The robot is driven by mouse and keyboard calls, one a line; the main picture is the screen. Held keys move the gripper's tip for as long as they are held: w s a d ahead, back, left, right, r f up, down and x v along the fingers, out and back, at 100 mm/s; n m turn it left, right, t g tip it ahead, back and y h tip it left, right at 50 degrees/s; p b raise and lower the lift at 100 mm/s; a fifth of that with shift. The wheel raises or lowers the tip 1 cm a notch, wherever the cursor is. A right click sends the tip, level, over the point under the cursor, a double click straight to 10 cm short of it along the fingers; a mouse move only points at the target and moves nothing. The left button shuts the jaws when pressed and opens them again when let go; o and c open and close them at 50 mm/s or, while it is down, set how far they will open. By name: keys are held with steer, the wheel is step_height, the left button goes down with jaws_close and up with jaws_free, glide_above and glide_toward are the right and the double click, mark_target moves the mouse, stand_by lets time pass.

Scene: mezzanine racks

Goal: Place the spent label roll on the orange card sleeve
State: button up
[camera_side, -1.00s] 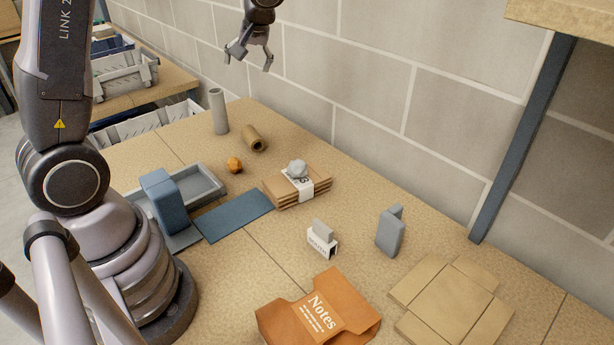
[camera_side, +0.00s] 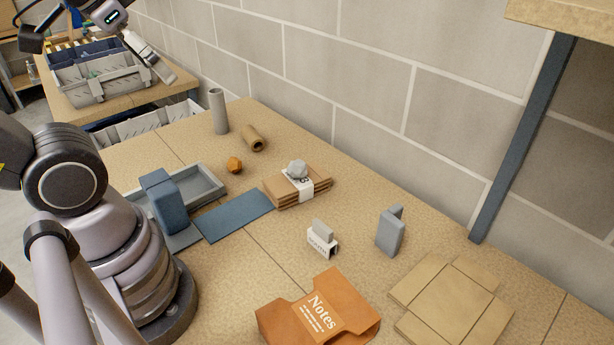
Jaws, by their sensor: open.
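The label roll is most likely the brown cardboard tube (camera_side: 253,138) lying on its side towards the back of the table. A taller grey tube (camera_side: 218,111) stands upright just left of it. The orange card sleeve (camera_side: 357,315), with a "Notes" label, lies flat at the front, with nothing on it. My gripper (camera_side: 163,72) is at the upper left, raised in front of the far crates and well away from both tubes. It looks empty; its fingers are small and seen edge-on.
A wall runs behind.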

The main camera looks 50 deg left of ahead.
steer(key=m+g+y, duration=0.3)
steer(key=m+y, duration=1)
steer(key=m, duration=0.8)
glide_above(258, 142)
steer(key=a, duration=0.1)
step_height(258, 142, down, 33)
steer(key=shift+w+a+f, duration=0.1)
steer(key=shift+f, duration=0.1)
step_height(258, 142, down, 7)
steer(key=shift+r, duration=0.15)
steer(key=shift+x, duration=1.2)
steer(key=shift+w+a, duration=0.1)
steer(key=shift+a, duration=0.15)
